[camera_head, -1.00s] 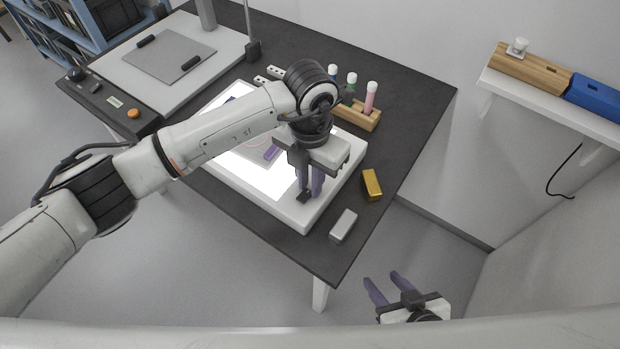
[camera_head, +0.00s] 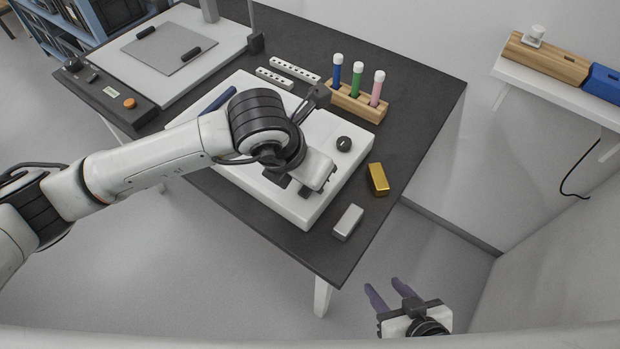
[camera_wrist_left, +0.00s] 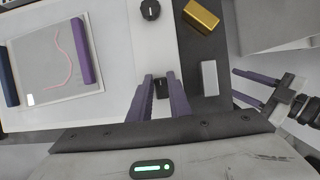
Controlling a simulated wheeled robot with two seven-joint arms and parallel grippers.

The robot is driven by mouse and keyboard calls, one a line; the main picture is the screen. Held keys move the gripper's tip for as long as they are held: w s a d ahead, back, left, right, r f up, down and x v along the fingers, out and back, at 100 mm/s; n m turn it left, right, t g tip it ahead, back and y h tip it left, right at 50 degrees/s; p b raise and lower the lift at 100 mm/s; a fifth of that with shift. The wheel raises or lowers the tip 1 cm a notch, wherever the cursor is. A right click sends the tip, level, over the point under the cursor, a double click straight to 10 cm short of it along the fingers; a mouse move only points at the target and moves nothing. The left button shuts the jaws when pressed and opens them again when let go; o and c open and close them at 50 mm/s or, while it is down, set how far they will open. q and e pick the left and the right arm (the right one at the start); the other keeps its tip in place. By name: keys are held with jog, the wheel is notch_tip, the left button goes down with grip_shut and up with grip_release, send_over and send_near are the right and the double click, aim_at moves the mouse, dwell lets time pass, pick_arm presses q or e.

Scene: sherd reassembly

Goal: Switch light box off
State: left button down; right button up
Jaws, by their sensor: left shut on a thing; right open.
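The white light box (camera_head: 352,163) lies on the dark table, and its top looks unlit. A black round knob (camera_head: 343,144) is on its right part and also shows in the left wrist view (camera_wrist_left: 150,10). In the left wrist view my left gripper (camera_wrist_left: 160,77) points down at the box's edge strip, its purple fingers on either side of a small black control (camera_wrist_left: 161,90), shut on it. In the head view my left arm hides the fingers and that control. My right gripper (camera_head: 382,283) is open and empty, low beyond the table's front edge.
A gold bar (camera_head: 378,179) and a silver bar (camera_head: 348,222) lie right of the box. A wooden rack (camera_head: 358,105) with blue, green and pink tubes stands behind it. A control panel with an orange button (camera_head: 129,103) is at the left.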

pick_arm(q)
jog(key=c, duration=1.6)
grip_release()
jog(key=shift+c, duration=0.2)
jog(key=v, duration=1)
jog(key=shift+r, duration=0.2)
